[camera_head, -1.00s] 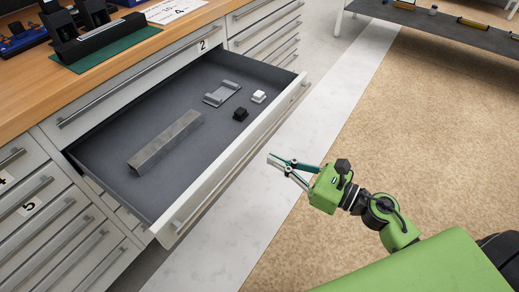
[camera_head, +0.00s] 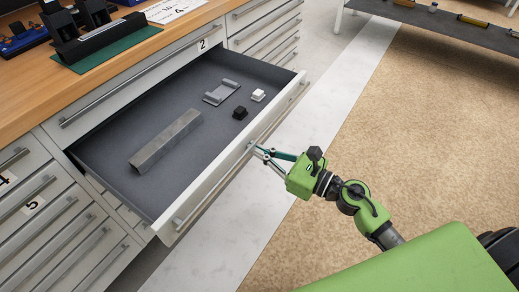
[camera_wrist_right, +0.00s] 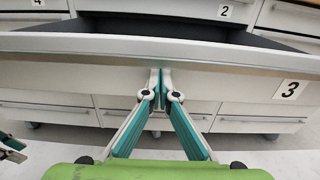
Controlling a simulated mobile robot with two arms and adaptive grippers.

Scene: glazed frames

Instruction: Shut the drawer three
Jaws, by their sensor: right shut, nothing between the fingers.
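Drawer three (camera_head: 100,160) is pulled far out of the cabinet in the head view. Its pale front panel (camera_head: 213,190) carries a long handle and faces my right arm. In the right wrist view the panel (camera_wrist_right: 230,80) bears the label 3 (camera_wrist_right: 291,89). My right gripper (camera_head: 259,150) is shut and empty, with its fingertips at the middle of the front panel. The tips (camera_wrist_right: 161,72) also show below the panel's top edge in the wrist view; I cannot tell if they touch. Part of what looks like my left gripper (camera_wrist_right: 10,147) shows at the wrist view's left edge, its jaws unclear.
The drawer holds a long grey bar (camera_head: 166,141), a grey bracket (camera_head: 221,92), a black block (camera_head: 240,113) and a white block (camera_head: 258,95). A wooden worktop (camera_head: 40,85) with tools lies above. The drawers labelled 2 and 5 are shut. Open floor (camera_head: 400,130) lies right.

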